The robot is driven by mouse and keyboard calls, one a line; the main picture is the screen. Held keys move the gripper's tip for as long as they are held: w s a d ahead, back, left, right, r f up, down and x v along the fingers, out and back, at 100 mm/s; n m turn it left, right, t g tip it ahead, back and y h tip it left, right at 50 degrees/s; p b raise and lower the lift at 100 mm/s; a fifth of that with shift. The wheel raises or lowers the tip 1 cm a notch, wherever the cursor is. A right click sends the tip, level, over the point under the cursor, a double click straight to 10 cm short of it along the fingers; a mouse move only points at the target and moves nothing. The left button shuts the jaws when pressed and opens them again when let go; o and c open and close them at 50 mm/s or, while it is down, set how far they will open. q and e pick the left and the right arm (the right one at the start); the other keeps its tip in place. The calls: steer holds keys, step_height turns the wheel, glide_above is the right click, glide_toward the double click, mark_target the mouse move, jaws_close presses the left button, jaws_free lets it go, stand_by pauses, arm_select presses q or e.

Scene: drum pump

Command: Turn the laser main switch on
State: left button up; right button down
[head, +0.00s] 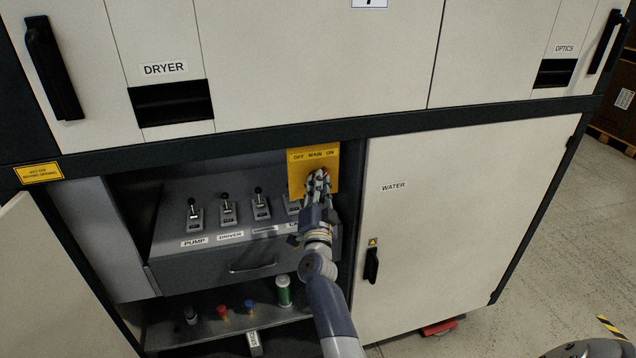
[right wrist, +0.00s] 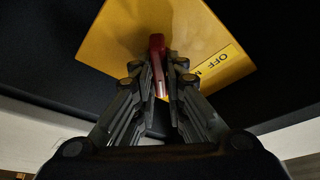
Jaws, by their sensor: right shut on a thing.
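The main switch is a red handle on a yellow plate (head: 298,174) labelled "OFF MAIN ON", at the upper right of the open cabinet bay in the head view. My right gripper (head: 320,180) is at the plate, in front of the handle. In the right wrist view the red handle (right wrist: 157,62) stands between the two fingers of my right gripper (right wrist: 158,75), which are shut on it. The yellow plate (right wrist: 205,30) fills the background there, with the "OFF" label to the right. My left gripper is not in view.
Several black toggle levers (head: 228,207) stand on the grey panel left of my right arm. A drawer (head: 250,266) is below. Coloured bottles (head: 283,290) stand on the lower shelf. The WATER door (head: 440,230) is closed at right.

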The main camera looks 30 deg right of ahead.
steer(key=shift+d+r, duration=0.1)
steer(key=shift+r, duration=0.45)
steer(key=c, duration=1.6)
jaws_free()
steer(key=shift+c, duration=0.2)
steer(key=shift+w+f, duration=0.15)
steer(key=shift+d+f, duration=0.1)
steer(key=shift+f, duration=0.05)
